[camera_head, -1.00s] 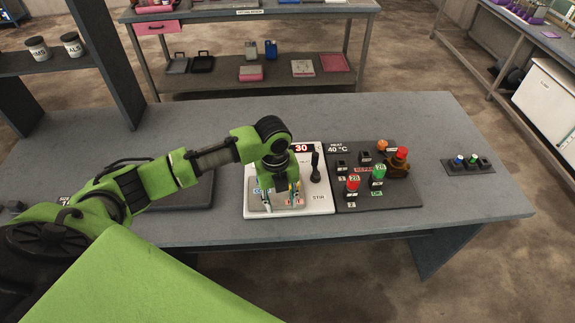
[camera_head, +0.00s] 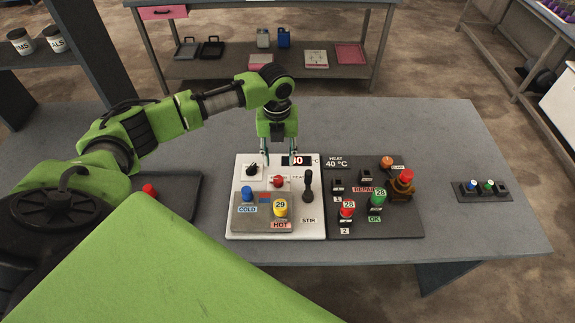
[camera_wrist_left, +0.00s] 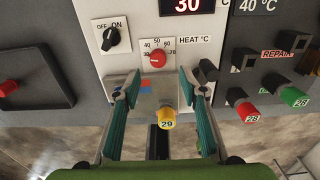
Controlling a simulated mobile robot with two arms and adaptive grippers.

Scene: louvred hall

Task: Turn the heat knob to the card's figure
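The red heat knob (camera_head: 279,181) is on the white panel (camera_head: 232,224), below the display reading 30. The card (camera_head: 336,161) on the dark panel to the right reads HEAT 40 °C. My left gripper (camera_head: 280,153) points down over the back of the white panel. Its fingers are apart and empty, with the knob between and beyond the tips in the left wrist view. My right gripper is not in view.
A black off/on switch (camera_wrist_left: 110,39) is left of the knob. A dark lever (camera_head: 308,185) stands to its right. A blue peg (camera_head: 247,194) and a yellow peg marked 29 (camera_head: 280,207) stand in front. Red and green pegs stand on the dark panel.

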